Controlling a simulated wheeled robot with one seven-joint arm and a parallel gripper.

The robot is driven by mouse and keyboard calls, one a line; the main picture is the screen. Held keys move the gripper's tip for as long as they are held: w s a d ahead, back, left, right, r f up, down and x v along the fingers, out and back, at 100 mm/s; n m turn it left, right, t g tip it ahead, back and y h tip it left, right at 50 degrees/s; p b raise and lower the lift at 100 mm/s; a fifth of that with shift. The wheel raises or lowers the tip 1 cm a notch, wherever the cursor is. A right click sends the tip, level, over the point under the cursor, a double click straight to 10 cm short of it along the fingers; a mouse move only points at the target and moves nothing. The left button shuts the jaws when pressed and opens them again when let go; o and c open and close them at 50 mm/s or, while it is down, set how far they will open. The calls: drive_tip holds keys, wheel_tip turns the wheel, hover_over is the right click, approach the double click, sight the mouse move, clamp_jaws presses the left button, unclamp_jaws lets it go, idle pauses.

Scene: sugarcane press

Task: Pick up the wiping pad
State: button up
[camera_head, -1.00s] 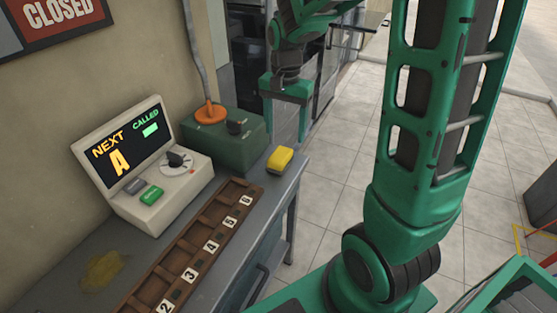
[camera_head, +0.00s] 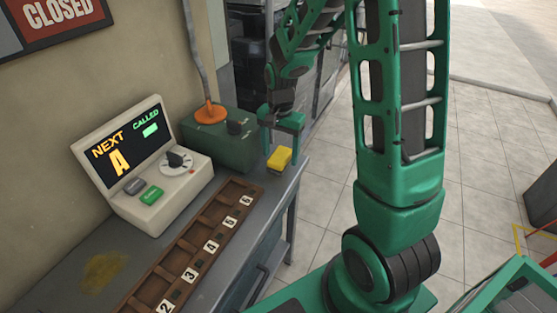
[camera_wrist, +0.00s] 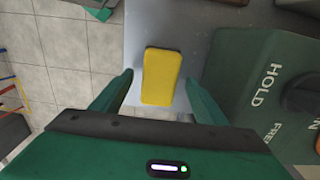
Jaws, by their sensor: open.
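The wiping pad (camera_head: 279,158) is a yellow block with a dark underside, lying near the far right corner of the grey counter. In the wrist view the pad (camera_wrist: 161,77) shows its yellow top, lengthwise between my fingers. My gripper (camera_head: 283,143) is open and green, just above and behind the pad. In the wrist view my gripper's two fingers (camera_wrist: 162,90) stand on either side of the pad, with a gap on both sides. Nothing is held.
A green box with a knob (camera_head: 222,140) stands left of the pad, close to my gripper. A numbered wooden rack (camera_head: 208,238) and a beige display console (camera_head: 150,175) are on the counter (camera_head: 215,285). A brown stain (camera_head: 104,272) marks its near left. Tiled floor is right.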

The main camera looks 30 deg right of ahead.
sight(280, 154)
drive_tip(key=shift+f, duration=0.7)
drive_tip(key=c, duration=1.2)
drive_tip(key=shift+o, duration=0.2)
wheel_tip(280, 154, up, 10)
drive_tip(key=shift+r, duration=0.1)
drive_tip(key=o, duration=0.3)
drive_tip(key=shift+c, duration=0.8)
